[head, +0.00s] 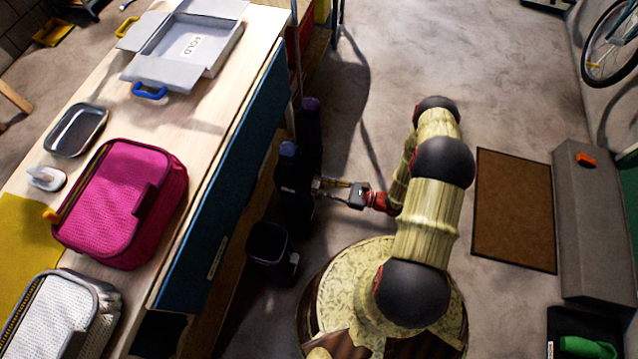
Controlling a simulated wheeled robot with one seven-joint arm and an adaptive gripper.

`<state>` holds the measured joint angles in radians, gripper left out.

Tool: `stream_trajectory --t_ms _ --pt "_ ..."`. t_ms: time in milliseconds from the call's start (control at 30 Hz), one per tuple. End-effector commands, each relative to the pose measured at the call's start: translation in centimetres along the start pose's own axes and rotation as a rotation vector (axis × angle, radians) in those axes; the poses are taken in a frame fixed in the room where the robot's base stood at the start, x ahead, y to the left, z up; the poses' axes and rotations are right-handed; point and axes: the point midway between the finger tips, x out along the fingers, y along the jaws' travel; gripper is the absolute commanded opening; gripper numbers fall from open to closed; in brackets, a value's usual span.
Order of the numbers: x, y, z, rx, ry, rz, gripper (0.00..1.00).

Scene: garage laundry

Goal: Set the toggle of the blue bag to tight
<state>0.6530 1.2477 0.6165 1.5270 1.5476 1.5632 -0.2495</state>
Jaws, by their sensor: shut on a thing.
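A tall, dark bag with a blue top (288,150) stands upright on the floor close beside the workbench. I take it to be the blue bag. My gripper (316,188) reaches it from the right, low and roughly level. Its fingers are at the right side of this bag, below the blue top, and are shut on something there. The thing between the fingertips is too small and dark to make out. The toggle cannot be told apart from the dark bag, so its setting does not show.
A similar dark bag with a purple top (310,104) stands just behind. A dark bin (268,243) stands in front. The workbench (215,145) carries a pink bag (120,205) and a grey folding box (185,45). A brown mat (514,210) lies right; floor behind is clear.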

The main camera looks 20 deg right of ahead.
Motion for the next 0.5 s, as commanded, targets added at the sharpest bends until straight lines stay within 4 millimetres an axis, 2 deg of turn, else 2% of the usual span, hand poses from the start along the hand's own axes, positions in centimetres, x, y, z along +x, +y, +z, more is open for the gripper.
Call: stream_trajectory --t_ms 67,367,400,500 --pt "0.02 0.03 0.51 0.0 -0.002 0.001 0.0" --pt "0.03 -0.03 0.54 0.0 -0.005 0.001 0.0" --pt "0.03 -0.03 0.55 -0.001 -0.005 0.001 0.26" --pt "0.03 -0.03 0.52 -0.001 -0.004 0.0 0.32"
